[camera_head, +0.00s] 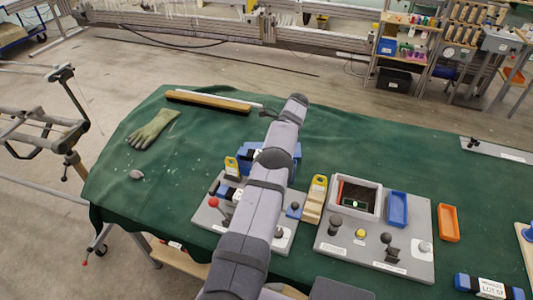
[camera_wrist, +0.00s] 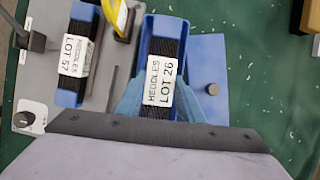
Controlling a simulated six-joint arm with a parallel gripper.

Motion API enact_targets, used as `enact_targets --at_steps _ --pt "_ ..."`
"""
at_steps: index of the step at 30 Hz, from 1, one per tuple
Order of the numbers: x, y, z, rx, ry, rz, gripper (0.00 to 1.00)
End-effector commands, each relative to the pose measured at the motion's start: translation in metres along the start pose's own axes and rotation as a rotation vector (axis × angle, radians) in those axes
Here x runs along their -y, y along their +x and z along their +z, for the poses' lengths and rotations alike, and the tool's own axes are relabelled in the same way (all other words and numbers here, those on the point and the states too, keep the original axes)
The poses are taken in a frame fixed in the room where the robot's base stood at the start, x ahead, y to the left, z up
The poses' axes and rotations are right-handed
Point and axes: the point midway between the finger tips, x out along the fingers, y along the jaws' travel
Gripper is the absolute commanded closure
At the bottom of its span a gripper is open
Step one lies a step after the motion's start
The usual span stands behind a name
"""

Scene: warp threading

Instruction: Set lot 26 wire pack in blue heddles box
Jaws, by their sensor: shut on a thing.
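The lot 26 wire pack (camera_wrist: 163,78), black with a white label, shows in the middle of the wrist view. My gripper (camera_wrist: 165,108) is shut on it, with a pale blue finger at each side. Blue walls of what looks like the heddles box (camera_wrist: 149,28) flank the pack's far part. I cannot tell whether the pack rests on the bottom or is held above it. In the head view, my arm hides the gripper and most of this spot; a blue box part (camera_head: 291,153) shows beside the arm.
A lot 57 pack (camera_wrist: 75,55) lies left of lot 26, near a yellow clip (camera_wrist: 118,18). A blue plate with a knob (camera_wrist: 209,65) is to the right. A glove (camera_head: 153,128) and a brush (camera_head: 212,101) lie on the green cloth, which has free room at far left.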

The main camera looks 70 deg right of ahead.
Motion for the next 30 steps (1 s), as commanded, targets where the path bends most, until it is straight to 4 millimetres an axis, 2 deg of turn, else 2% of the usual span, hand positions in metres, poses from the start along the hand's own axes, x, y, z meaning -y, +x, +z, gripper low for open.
enact_targets --at_steps 30 --pt "0.0005 0.0058 -0.0021 0.001 -0.001 -0.003 1.00"
